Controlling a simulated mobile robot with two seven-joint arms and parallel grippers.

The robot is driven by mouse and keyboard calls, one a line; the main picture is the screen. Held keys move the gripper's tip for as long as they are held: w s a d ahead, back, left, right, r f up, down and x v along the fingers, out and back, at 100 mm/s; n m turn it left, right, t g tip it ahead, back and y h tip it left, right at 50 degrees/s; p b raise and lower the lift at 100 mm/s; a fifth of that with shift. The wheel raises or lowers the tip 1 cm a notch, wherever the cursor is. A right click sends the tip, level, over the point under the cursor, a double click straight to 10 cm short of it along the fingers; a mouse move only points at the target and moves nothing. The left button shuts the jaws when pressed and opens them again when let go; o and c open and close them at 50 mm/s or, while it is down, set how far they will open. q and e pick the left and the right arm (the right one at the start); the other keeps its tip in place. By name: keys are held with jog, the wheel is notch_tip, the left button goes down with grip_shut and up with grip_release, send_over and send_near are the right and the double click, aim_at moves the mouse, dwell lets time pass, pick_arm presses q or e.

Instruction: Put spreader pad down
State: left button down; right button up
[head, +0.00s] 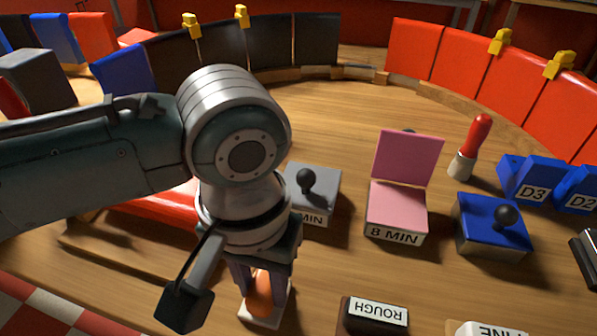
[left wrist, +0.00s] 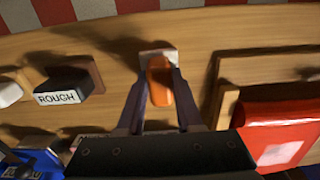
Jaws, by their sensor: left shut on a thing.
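The spreader pad, an orange grip (head: 261,297) on a flat white base (head: 256,318), is near the table's front edge, below my left arm. My left gripper (head: 265,280) points down and is shut on the orange grip. In the left wrist view, the two fingers (left wrist: 158,90) stand on either side of the orange grip (left wrist: 159,72), and the white base (left wrist: 150,52) shows past it. The base is at or very close to the wooden tabletop; I cannot tell if it touches. My right gripper is not in view.
A dark block labelled ROUGH (head: 377,315) stands right of the pad. A red thing (head: 150,205) on a wooden board lies left. Behind are a grey block with a black knob (head: 318,190), pink 8 MIN blocks (head: 396,205) and a blue knobbed block (head: 490,226).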

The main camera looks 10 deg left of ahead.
aim_at(262, 283)
pick_arm(q)
jog(key=c, duration=0.6)
grip_release()
jog(key=shift+f, duration=0.1)
jog(key=shift+o, duration=0.2)
notch_tip(262, 283, up, 12)
jog(key=p, duration=0.3)
jog(key=s+d+f+m+t+h, duration=0.1)
jog(key=s+d+f+m+h, duration=0.15)
jog(key=s, duration=0.25)
jog(key=s+a+t+y, duration=0.2)
jog(key=s+a, duration=0.5)
jog(key=a, duration=0.5)
jog(key=shift+n+t, duration=0.3)
jog(key=shift+n, duration=0.15)
